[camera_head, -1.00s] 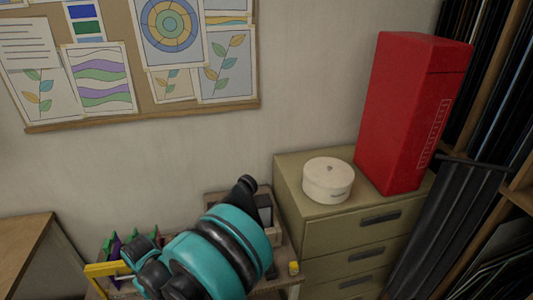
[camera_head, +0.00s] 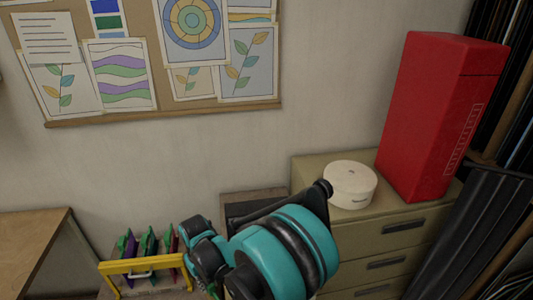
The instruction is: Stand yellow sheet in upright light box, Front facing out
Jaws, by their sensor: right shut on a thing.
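My right arm, teal and black, ends low in the middle of the head view, and my right gripper (camera_head: 203,250) is beside the right end of a yellow frame. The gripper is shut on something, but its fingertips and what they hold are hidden. The yellow frame (camera_head: 118,267) has a pale handle and stands in front of several upright green, purple and red sheets (camera_head: 148,242). I cannot tell whether this frame is the yellow sheet or part of a rack. I cannot make out the light box for certain. My left gripper is not in view.
An open-topped wooden box (camera_head: 232,201) with a dark inside stands behind my arm. A drawer cabinet (camera_head: 385,228) at the right carries a round white container (camera_head: 350,185) and a tall red box (camera_head: 430,120). A wooden table (camera_head: 35,240) is at the lower left.

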